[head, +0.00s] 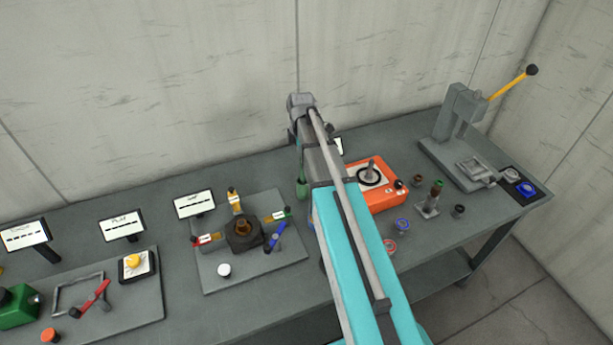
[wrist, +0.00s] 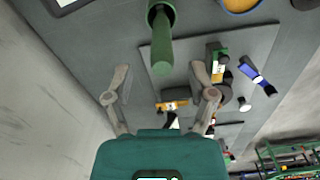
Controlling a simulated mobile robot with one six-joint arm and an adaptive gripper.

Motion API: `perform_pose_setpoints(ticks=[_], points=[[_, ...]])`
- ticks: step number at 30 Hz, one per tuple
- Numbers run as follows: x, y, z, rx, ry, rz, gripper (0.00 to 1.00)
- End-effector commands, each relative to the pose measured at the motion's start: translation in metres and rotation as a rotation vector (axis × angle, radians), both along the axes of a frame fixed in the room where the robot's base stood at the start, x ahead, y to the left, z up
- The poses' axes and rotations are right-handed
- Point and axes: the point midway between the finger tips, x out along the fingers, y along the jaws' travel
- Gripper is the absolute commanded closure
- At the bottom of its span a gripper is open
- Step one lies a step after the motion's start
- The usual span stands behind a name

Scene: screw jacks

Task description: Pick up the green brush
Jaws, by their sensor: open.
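The green brush (wrist: 162,45) shows in the wrist view at upper centre, its narrow handle end pointing toward my gripper. In the head view, a green bulb-shaped piece that looks like the brush (head: 302,189) stands upright on the table, just left of my arm, partly hidden by it. My gripper (wrist: 161,72) is open and empty. Its two fingers are spread to either side of the handle's near end, and I cannot tell how deep the handle is between them. In the head view the fingers are hidden or too small to make out.
Left of the brush lies a grey board (head: 250,270) with a dark hub and coloured parts. Right of my arm are an orange box (head: 378,190), small cups and a green-topped piece (head: 436,190). A grey press (head: 462,140) stands far right. A sign (head: 194,205) stands behind the board.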

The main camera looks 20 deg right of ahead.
Motion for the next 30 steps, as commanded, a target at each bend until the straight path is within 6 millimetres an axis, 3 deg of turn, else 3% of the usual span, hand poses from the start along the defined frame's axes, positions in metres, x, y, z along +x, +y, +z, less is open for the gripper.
perform_pose_setpoints(ticks=[10, 30], points=[[0.0, -0.001, -0.006, 0.0, 0.0, 0.0, 0.28], [-0.002, -0.002, -0.051, 0.0, 0.0, -0.001, 0.28]])
